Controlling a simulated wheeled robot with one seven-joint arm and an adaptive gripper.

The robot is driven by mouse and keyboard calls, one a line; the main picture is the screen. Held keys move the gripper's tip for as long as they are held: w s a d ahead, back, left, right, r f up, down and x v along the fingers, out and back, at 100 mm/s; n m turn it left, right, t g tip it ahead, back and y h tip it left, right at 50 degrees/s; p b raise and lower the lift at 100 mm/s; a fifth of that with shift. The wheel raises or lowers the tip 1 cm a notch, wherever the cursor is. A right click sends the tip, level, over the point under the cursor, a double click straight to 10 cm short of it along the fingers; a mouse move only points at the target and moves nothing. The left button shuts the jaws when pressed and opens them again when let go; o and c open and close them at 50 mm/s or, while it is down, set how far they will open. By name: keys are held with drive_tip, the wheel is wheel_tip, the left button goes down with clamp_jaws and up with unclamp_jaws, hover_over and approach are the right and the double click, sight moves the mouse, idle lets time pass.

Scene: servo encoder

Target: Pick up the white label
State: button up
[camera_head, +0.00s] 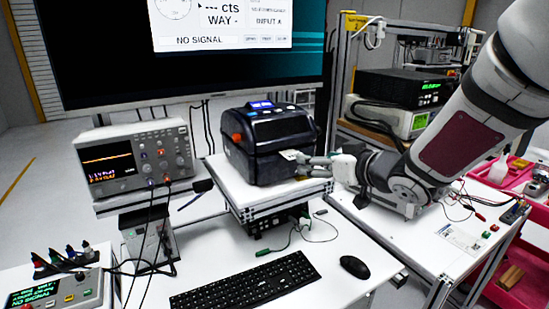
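The white label (289,155) is a small pale piece at the front of the black label printer (268,138), which stands on a raised white platform. My gripper (311,165) comes in from the right, at the printer's front right side. Its fingertips are right beside the label's right end. A gap seems to show between the fingers, but the view is too small to tell how far they are apart or whether they touch the label. Part of the label may be hidden by the fingers.
A large monitor (190,45) hangs behind the printer. An oscilloscope (138,158) stands to the left. A keyboard (243,282) and mouse (354,267) lie on the white desk below. Stacked instruments (405,88) stand behind my arm, and pink trays (490,182) are at the right.

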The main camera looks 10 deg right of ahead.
sight(294, 155)
drive_tip(key=b+x, duration=0.1)
drive_tip(key=x, duration=1.1)
drive_tip(key=shift+r, duration=0.1)
drive_tip(key=c, duration=0.8)
